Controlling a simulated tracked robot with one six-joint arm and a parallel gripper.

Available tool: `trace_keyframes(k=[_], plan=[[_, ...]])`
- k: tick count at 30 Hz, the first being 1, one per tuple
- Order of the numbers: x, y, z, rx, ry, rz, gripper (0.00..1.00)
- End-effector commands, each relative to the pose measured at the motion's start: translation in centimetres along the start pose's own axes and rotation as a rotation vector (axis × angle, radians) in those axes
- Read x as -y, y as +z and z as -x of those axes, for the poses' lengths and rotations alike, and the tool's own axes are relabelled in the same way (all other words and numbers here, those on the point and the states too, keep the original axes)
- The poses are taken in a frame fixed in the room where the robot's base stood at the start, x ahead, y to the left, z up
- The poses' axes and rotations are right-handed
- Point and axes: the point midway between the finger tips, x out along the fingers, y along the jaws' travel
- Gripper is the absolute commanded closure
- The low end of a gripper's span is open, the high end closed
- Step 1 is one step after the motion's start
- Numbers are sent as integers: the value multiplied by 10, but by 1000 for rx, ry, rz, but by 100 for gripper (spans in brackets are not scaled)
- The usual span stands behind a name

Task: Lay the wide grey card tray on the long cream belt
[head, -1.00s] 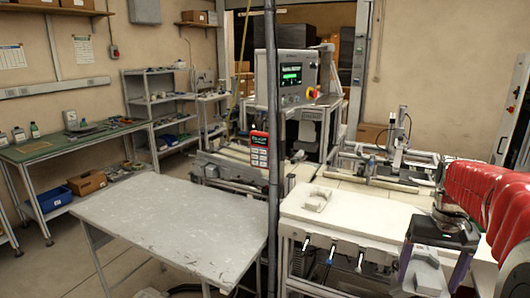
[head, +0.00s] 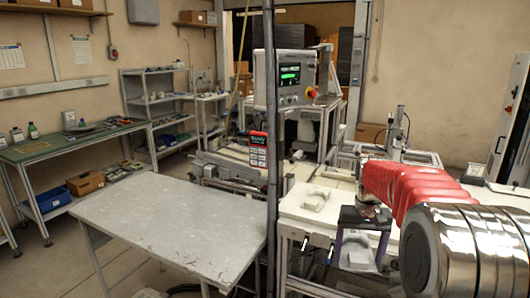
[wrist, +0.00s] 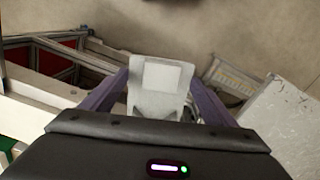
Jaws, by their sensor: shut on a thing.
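My gripper (head: 361,256) has purple fingers and is shut on a pale grey piece (head: 356,254), which I take to be the grey card tray. In the wrist view the tray (wrist: 158,100) sits between both fingers (wrist: 160,85), with a lighter square patch at its far end. The long cream belt (head: 297,205) lies on a frame right of the dark post. My red-sleeved arm hides the belt's right end.
A pale moulded piece (head: 314,199) lies on the belt, left of my gripper. A scuffed grey table (head: 170,225) stands left of the dark upright post (head: 271,150). The table top is bare.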

Motion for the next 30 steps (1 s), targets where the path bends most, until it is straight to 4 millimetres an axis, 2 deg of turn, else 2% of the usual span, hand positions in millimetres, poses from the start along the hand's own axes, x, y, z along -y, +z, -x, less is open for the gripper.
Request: trace_keyframes(k=[1, 6, 11, 15, 25, 30], plan=[[19, -4, -9, 3, 0, 30, 46], [71, -8, -35, 2, 0, 117, 46], [101, -4, -51, 0, 0, 168, 46], [108, -3, -52, 0, 0, 181, 46], [108, -2, -53, 1, 0, 180, 46], [106, 10, -69, 2, 0, 180, 46]])
